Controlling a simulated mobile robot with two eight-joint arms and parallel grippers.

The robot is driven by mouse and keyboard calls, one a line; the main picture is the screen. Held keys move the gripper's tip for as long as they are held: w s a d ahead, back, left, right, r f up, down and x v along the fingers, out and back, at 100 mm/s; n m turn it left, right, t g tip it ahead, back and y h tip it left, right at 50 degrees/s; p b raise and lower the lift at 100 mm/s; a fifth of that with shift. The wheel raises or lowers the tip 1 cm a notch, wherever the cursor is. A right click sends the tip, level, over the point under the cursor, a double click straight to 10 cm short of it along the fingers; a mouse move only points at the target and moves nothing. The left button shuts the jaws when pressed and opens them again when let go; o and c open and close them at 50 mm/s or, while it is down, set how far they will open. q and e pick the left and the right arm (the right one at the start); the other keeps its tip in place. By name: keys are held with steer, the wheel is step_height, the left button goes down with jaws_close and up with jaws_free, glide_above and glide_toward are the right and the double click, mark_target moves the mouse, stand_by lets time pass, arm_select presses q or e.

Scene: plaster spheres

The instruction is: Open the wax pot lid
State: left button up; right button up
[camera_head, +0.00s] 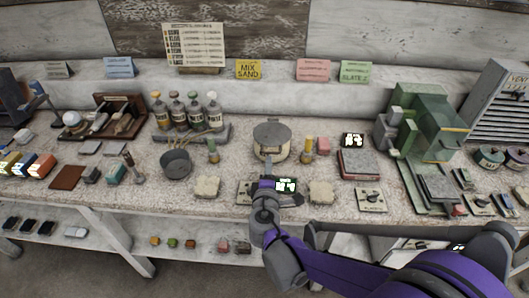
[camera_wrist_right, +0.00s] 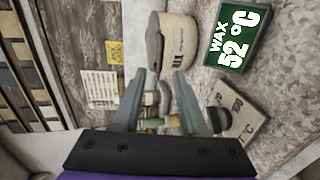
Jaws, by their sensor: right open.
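The wax pot (camera_head: 284,153) is a cream round pot near the middle of the bench. Its grey round lid (camera_head: 272,133) lies on top and looks closed. In the right wrist view the pot (camera_wrist_right: 181,42) shows dark lettering on its side, with the lid (camera_wrist_right: 154,46) at its left end. My right gripper (camera_head: 266,160) is at the front of the pot, pointing toward it. In the wrist view its two fingers (camera_wrist_right: 160,75) are apart with nothing clearly held between them. Whether they touch the pot cannot be told. My left gripper is not in view.
A wax temperature display (camera_head: 287,185) reading 52 °C stands close to my right wrist; it also shows in the wrist view (camera_wrist_right: 236,38). A dark pan (camera_head: 175,164) and bottles (camera_head: 187,112) stand left. A red box (camera_head: 359,164) and green press (camera_head: 425,120) stand right.

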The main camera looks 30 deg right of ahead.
mark_target(270, 152)
steer(key=x, duration=0.9)
steer(key=shift+w, duration=0.1)
jaws_close()
stand_by(1.1)
